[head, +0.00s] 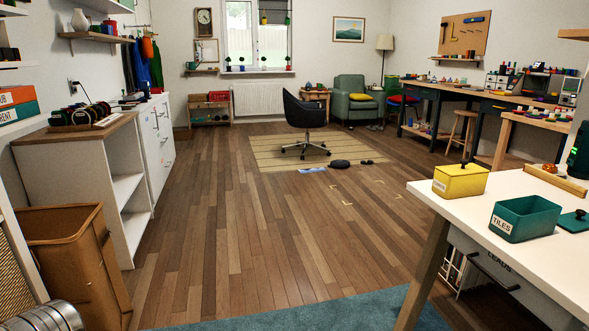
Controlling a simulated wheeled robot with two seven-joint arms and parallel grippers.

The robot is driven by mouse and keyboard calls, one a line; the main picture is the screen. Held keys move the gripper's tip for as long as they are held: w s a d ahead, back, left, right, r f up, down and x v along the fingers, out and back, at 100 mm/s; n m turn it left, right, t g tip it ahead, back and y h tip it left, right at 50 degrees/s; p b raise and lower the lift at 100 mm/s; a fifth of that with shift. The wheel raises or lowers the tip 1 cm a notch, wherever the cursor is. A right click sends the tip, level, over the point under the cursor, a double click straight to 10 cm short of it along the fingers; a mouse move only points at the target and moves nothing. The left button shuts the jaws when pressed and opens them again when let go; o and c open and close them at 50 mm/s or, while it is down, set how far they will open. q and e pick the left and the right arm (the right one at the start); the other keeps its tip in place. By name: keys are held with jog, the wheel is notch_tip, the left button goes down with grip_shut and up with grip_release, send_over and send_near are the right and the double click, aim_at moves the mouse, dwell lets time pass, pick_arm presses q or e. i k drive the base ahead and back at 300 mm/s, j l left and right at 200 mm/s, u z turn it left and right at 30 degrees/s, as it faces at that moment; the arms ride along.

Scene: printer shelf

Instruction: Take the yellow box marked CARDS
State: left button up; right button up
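A yellow box (460,181) with a white label on its front stands at the far left corner of the white table at the right. Its lid is on, with a small dark knob on top. The label looks like CARDS but is small and at an angle. Neither of my grippers is in view, and nothing touches the box.
A teal box (524,219) labelled TILES stands open to the right of the yellow box, its teal lid (575,221) beside it. The white table (543,259) has a drawer below. The wooden floor (260,240) left of it is clear; a brown bin (68,260) stands at left.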

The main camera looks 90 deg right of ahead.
aim_at(448, 188)
jog(key=z, duration=3.9)
